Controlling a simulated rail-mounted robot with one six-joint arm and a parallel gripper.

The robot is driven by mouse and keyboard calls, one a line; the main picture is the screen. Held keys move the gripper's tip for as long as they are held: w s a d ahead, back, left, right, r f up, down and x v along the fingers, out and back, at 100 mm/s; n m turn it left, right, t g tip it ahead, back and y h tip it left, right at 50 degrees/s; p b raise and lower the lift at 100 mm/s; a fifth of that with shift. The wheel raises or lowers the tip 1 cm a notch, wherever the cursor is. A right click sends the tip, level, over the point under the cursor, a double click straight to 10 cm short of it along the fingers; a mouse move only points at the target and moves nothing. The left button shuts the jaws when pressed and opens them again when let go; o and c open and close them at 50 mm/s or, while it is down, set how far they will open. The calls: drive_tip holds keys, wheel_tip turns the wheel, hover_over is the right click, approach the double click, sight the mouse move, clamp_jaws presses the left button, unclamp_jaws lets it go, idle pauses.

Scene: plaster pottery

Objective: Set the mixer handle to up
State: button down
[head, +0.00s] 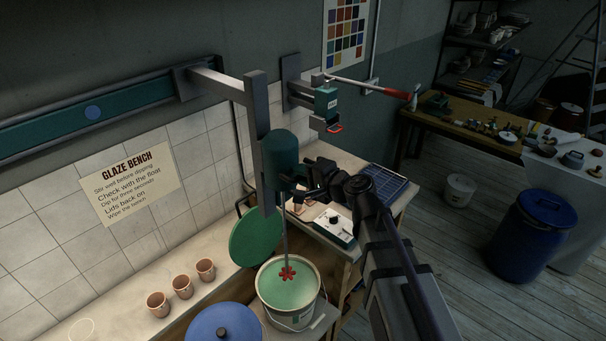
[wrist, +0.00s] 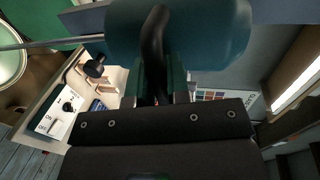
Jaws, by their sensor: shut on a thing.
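The mixer has a green motor body (head: 281,152) on a grey upright and a thin shaft running down to a red impeller (head: 287,273). The impeller shows over the green glaze in an open white bucket (head: 290,318); I cannot tell whether it touches the glaze. In the wrist view the green mixer body (wrist: 215,35) fills the top, with a dark curved handle (wrist: 154,45) in front of it. My gripper (head: 297,193) is beside the mixer body. It is shut on the handle, between the fingers in the wrist view (wrist: 165,92). Its fingertips are partly hidden.
A green lid (head: 257,236) leans behind the bucket, and a blue lid (head: 223,326) is in front. A white control box with a dark knob (head: 335,223) sits right of the shaft. Several clay cups (head: 183,287) stand on the left bench. A blue barrel (head: 530,240) stands far right.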

wheel_tip(320, 180, up, 2)
drive_tip(key=shift+r+p, duration=0.25)
drive_tip(key=shift+p, duration=0.35)
drive_tip(key=shift+w, duration=0.15)
drive_tip(key=c, duration=1.1)
unclamp_jaws()
drive_tip(key=p+v, duration=0.2)
drive_tip(key=v, duration=0.9)
